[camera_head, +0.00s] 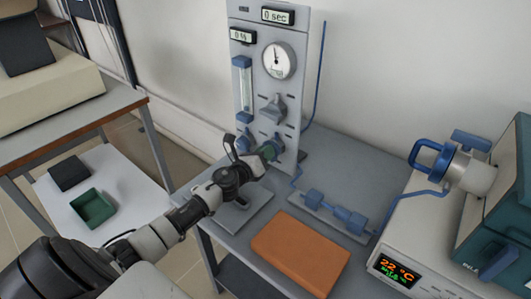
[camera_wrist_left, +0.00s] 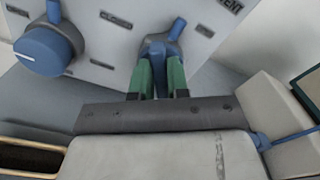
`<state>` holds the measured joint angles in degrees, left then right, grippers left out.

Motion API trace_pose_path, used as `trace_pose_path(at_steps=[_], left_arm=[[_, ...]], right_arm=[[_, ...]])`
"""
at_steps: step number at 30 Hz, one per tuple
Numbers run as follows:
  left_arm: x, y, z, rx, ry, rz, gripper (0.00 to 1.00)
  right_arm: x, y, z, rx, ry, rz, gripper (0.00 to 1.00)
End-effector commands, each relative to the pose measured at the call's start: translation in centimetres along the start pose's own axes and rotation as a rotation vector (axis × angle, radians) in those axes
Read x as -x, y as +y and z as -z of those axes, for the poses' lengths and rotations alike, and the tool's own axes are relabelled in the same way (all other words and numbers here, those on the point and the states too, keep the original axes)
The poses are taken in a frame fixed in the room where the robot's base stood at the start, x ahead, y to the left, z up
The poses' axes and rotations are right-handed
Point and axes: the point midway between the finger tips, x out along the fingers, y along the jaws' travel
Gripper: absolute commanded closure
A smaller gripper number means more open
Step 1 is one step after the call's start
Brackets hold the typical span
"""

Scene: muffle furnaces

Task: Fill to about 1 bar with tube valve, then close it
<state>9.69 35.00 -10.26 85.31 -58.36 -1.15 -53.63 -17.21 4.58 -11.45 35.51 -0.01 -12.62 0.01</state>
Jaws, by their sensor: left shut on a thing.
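A grey control panel (camera_head: 262,80) stands on the table against the wall. It carries a round white pressure gauge (camera_head: 278,61); its needle points roughly upward, but the scale is too small to read. Two blue valve knobs sit low on the panel. My left gripper (camera_head: 268,152) is at the right one, and its green fingers (camera_wrist_left: 159,82) are shut on that blue valve handle (camera_wrist_left: 158,50). Labels "CLOSED" and one ending in "ENT" flank it in the left wrist view. The other blue knob (camera_wrist_left: 43,50) is free at the left. My right gripper is not in view.
Above the knobs are a grey knob (camera_head: 273,108), a flow tube (camera_head: 242,90) and displays reading "0 sec" (camera_head: 277,16) and 0 %. An orange block (camera_head: 300,252) lies in front. Blue tubing fittings (camera_head: 335,210) and a furnace with a 22 °C display (camera_head: 395,271) stand right.

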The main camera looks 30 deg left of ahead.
Motion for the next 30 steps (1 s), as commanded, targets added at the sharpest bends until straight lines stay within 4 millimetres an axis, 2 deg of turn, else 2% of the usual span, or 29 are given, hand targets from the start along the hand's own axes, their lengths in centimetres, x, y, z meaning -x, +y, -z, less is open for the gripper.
trace_pose_path(at_steps=[21,30], left_arm=[[0.0,0.4,0.0,0.676,-0.002,-0.001,1.0],[0.0,0.5,0.1,0.891,-0.001,-0.002,1.0]], right_arm=[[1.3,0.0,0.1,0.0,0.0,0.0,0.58],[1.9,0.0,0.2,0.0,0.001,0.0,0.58]])
